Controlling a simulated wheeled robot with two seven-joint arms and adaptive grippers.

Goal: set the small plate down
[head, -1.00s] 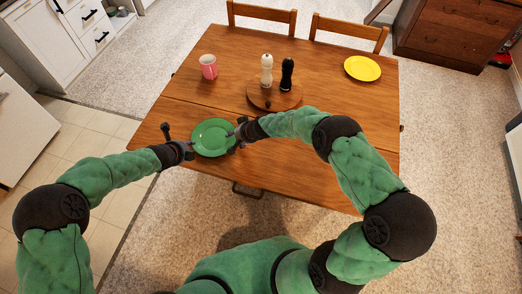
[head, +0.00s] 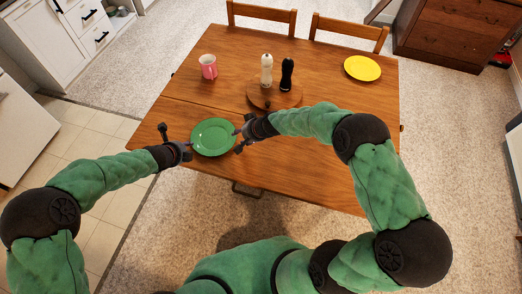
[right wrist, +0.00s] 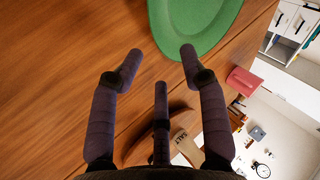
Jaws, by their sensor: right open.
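The small green plate (head: 213,137) lies on the near left part of the wooden table. It appears flat on the tabletop. My left gripper (head: 177,139) is just left of the plate, its fingers spread apart and holding nothing. My right gripper (head: 240,136) is at the plate's right side, open and empty. In the right wrist view its fingers (right wrist: 161,56) are spread, with the green plate (right wrist: 197,22) beyond the fingertips and a small gap between.
On the wooden table (head: 320,150), a pink mug (head: 208,67) stands at the back left. A round wooden board (head: 275,97) carries a white mill (head: 266,70) and a black mill (head: 287,73). A yellow plate (head: 363,68) lies back right. The table's right side is clear.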

